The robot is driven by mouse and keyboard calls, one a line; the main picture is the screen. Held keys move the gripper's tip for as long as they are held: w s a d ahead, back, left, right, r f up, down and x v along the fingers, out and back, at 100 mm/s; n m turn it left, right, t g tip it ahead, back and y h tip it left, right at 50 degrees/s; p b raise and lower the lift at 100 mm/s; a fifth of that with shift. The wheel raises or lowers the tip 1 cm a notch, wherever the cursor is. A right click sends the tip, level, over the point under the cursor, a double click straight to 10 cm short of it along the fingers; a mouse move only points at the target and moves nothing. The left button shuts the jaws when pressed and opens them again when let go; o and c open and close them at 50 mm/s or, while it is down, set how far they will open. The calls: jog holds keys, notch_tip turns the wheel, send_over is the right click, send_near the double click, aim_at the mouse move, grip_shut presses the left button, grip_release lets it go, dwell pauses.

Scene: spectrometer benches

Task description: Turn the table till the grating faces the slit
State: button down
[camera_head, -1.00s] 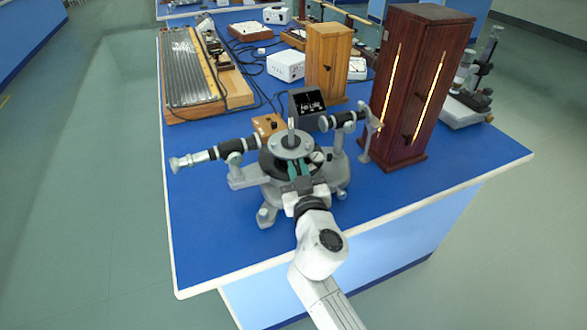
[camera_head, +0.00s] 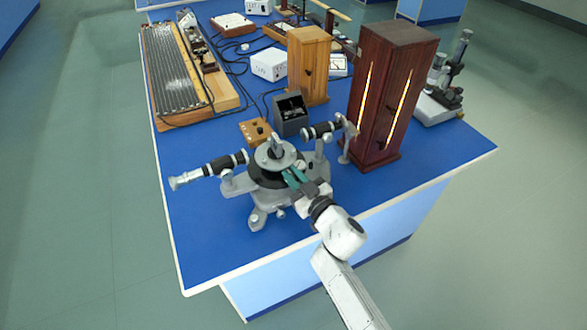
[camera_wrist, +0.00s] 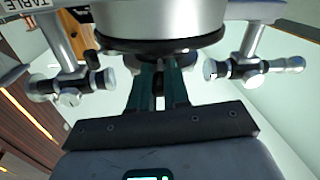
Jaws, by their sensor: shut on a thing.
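The spectrometer's round grey table (camera_head: 264,158) stands on a heavy grey base with feet. The grating (camera_head: 276,142) stands upright near the table's middle; it looks like a small pale plate. The telescope (camera_head: 205,171) points out left. The collimator (camera_head: 320,131) points right, its outer end, where the slit would be, close to the dark wooden lamp housing. My gripper (camera_head: 288,175) has teal fingers shut at the table's front-right edge. In the wrist view the fingers (camera_wrist: 160,78) reach under a large grey drum (camera_wrist: 160,18); what lies between them is mostly hidden.
The dark wooden housing (camera_head: 385,110) with glowing slots stands right of the spectrometer. A dark meter box (camera_head: 291,114) and a small wooden box (camera_head: 255,131) stand behind it. The blue bench top (camera_head: 200,240) is clear at front left.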

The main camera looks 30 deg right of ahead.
dwell(0.3)
jog(key=c, duration=1.1)
grip_release()
jog(key=shift+s, duration=0.1)
jog(key=s+d, duration=0.1)
jog(key=s, duration=0.9)
jog(key=shift+s+d+p, duration=0.25)
jog(key=shift+d+p, duration=0.05)
jog(key=shift+p, duration=0.15)
